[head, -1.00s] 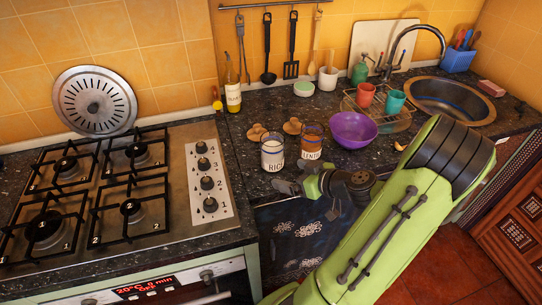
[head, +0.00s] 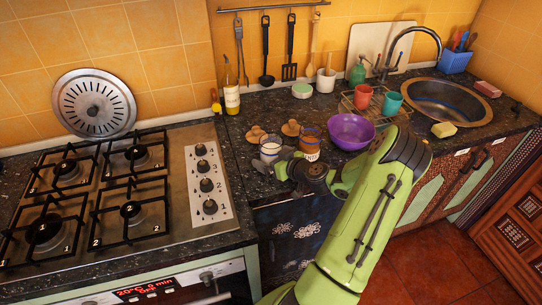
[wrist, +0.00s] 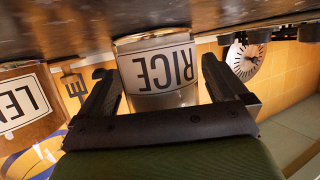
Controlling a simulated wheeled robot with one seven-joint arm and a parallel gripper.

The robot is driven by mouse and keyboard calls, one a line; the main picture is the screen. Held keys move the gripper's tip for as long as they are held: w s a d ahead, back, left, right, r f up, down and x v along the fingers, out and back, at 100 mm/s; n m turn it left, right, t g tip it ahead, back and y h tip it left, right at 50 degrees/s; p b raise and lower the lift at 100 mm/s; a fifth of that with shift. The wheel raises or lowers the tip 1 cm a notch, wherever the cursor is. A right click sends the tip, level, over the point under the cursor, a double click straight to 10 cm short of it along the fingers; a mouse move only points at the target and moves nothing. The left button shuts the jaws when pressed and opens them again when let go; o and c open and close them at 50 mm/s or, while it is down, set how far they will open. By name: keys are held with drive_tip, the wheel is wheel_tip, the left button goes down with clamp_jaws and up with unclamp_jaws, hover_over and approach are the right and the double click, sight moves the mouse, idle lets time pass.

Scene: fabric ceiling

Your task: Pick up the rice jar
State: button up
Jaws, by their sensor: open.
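The rice jar (head: 270,149) is a glass jar with a white label, standing on the dark countertop. In the head view its lower part is hidden by my gripper (head: 277,170). In the wrist view, which is upside down, the rice jar (wrist: 160,74) sits between the two spread fingers of my gripper (wrist: 155,78), its RICE label facing the camera. The gripper is open, with a finger on each side of the jar. I cannot tell whether either finger touches it.
A second jar (head: 310,143), labelled LEN in the wrist view (wrist: 22,100), stands just right of the rice jar. A purple bowl (head: 351,133) is further right. Two brown lids (head: 256,134) lie behind. The stove (head: 110,190) is to the left.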

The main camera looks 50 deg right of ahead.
drive_tip(key=shift+w+f, duration=0.1)
drive_tip(key=shift+w, duration=0.15)
drive_tip(key=shift+s, duration=0.1)
drive_tip(key=shift+c, duration=0.2)
drive_tip(key=c, duration=1.3)
wheel_tip(320, 180, up, 10)
drive_tip(key=p, duration=0.1)
